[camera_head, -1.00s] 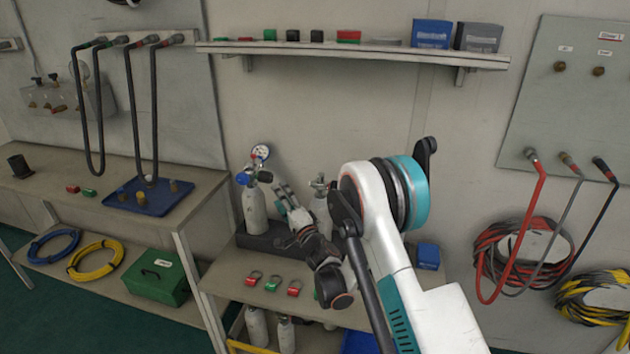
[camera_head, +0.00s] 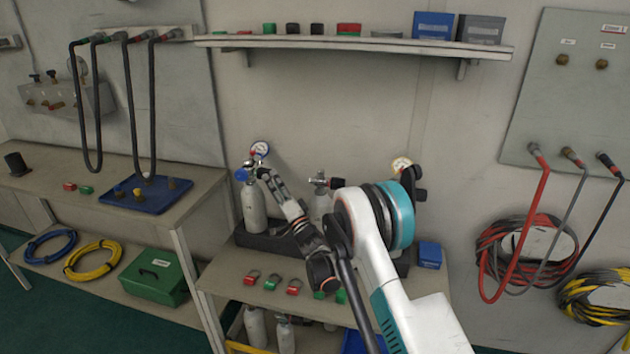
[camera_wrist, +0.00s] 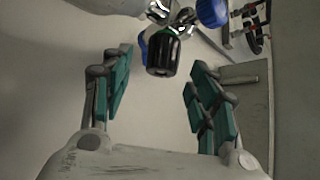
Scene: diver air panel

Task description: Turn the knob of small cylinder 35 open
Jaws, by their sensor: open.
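A pale grey small cylinder (camera_head: 254,212) stands upright at the left of a dark holder in the head view. Its valve carries a blue knob (camera_head: 242,175) and a round gauge (camera_head: 261,148). No number is readable on it. My gripper (camera_head: 268,177) is at the right side of this valve. In the wrist view my open gripper (camera_wrist: 158,85) has its teal-padded fingers apart. A black knob (camera_wrist: 163,55) lies in line with the gap between them, near or past the fingertips; I see no contact. The blue knob (camera_wrist: 212,12) is at the top.
A second cylinder (camera_head: 321,206) with its own valve (camera_head: 320,182) stands close to the right of my gripper. Another gauge (camera_head: 401,164) shows behind my arm. Red and green tags (camera_head: 272,282) lie on the table in front. A shelf (camera_head: 350,46) runs above.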

